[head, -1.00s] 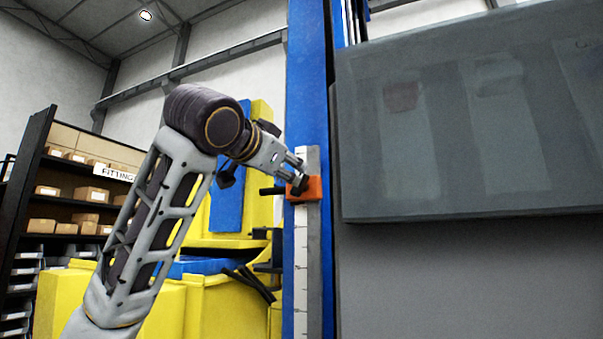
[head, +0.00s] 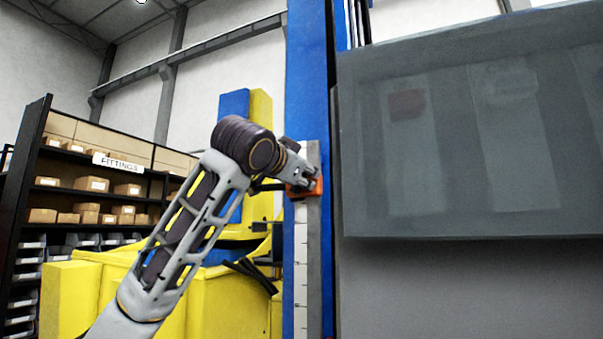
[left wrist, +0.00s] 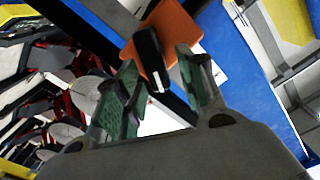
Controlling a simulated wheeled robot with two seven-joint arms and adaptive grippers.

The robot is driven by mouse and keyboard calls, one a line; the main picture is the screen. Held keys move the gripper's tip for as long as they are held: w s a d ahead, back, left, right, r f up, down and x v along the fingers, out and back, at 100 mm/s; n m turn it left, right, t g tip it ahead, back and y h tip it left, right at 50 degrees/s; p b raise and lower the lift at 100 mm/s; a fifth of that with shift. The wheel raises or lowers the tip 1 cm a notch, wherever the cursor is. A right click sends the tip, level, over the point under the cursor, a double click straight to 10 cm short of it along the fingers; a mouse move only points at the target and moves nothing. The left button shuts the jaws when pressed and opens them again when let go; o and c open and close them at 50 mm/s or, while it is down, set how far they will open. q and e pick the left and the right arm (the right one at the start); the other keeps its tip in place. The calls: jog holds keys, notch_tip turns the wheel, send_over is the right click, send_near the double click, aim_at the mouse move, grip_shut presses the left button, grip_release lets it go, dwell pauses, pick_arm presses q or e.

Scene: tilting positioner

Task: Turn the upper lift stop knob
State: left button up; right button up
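The upper lift stop is an orange block (head: 317,187) on a scale rail fixed to a blue post. In the left wrist view the orange block (left wrist: 178,28) carries a black knob (left wrist: 149,56). My left gripper (head: 307,179) is at the block in the head view and hides the knob there. In the left wrist view its two green-padded fingers (left wrist: 157,60) are apart, with the knob between their tips. Gaps seem to show on both sides of the knob; contact is not clear. My right gripper is in neither view.
A large grey panel (head: 470,140) stands close to the right of the blue post (head: 305,75). Yellow and blue machinery (head: 215,300) is behind my left arm. A shelf with boxes (head: 95,185) stands at the far left.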

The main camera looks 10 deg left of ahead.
pick_arm(q)
jog(key=shift+c, duration=0.5)
grip_shut()
